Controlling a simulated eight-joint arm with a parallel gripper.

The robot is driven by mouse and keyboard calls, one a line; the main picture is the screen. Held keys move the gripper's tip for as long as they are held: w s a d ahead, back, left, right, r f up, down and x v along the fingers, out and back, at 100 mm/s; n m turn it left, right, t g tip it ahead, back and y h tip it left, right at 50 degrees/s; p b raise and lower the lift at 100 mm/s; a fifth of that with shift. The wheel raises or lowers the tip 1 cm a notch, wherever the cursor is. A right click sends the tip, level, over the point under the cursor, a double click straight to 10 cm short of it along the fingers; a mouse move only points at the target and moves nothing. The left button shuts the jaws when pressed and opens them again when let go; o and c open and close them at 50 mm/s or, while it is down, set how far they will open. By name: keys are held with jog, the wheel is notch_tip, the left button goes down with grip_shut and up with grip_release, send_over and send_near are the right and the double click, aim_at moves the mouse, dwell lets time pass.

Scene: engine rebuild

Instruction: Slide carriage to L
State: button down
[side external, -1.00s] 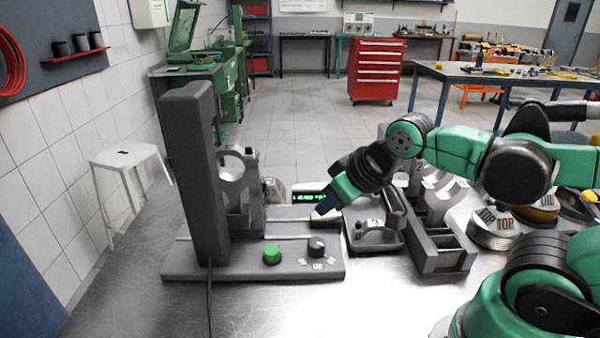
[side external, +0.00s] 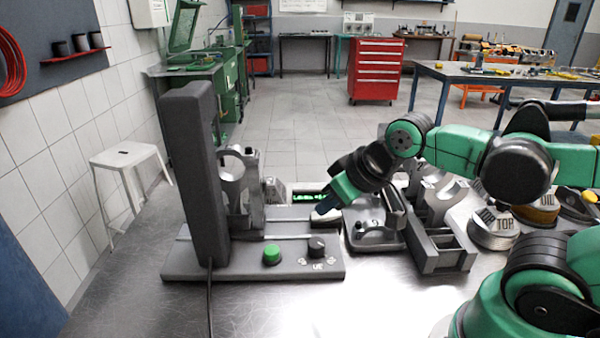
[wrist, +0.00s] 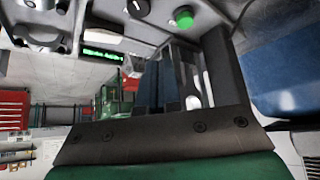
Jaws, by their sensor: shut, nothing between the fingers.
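A grey press-like fixture has a flat base (side external: 205,262), a tall dark column (side external: 193,175) at its left and a rail (side external: 285,236) across the base. A metal carriage-like piece with a round bore (side external: 236,190) stands upright just right of the column, partly hidden behind it. My gripper (side external: 322,213) is shut and empty, pointing down-left near the rail's right end, well to the right of that piece. Whether it touches the fixture cannot be told. In the wrist view my fingers (wrist: 163,85) point toward the fixture. A green button (side external: 271,254) and a dark knob (side external: 316,247) sit on the base's front.
A small green-lit display (side external: 308,199) stands behind the rail. A grey holder (side external: 375,235) and a slotted metal block (side external: 440,250) are right of my gripper. Round pieces marked TOP (side external: 495,228) lie farther right. The front of the metal table is clear.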

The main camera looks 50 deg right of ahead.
aim_at(258, 150)
dwell(0.3)
jog(key=c, duration=1.2)
grip_release()
jog(key=o, duration=0.7)
jog(key=w+r, duration=0.1)
jog(key=w, duration=0.1)
jog(key=w+d+r, duration=0.1)
jog(key=w+r, duration=0.1)
jog(key=shift+w+d, duration=0.1)
jog(key=shift+c, duration=0.2)
jog(key=w+d+r+g+h, duration=0.15)
jog(key=w+d, duration=0.25)
jog(key=w, duration=0.6)
jog(key=w+f+n+g, duration=0.1)
jog(key=w, duration=0.1)
jog(key=w+f+n+g, duration=0.1)
jog(key=w+f+g, duration=0.1)
jog(key=w+a+f+n+g+y, duration=0.1)
jog(key=w, duration=0.1)
jog(key=shift+w+f+g, duration=0.25)
jog(key=shift+w+g, duration=0.1)
jog(key=shift+w, duration=0.05)
jog(key=shift+a+f+n+g, duration=0.2)
jog(key=shift+f+n+g, duration=0.15)
jog(key=shift+f, duration=0.3)
jog(key=shift+d+f, duration=0.1)
jog(key=shift+f, duration=2.65)
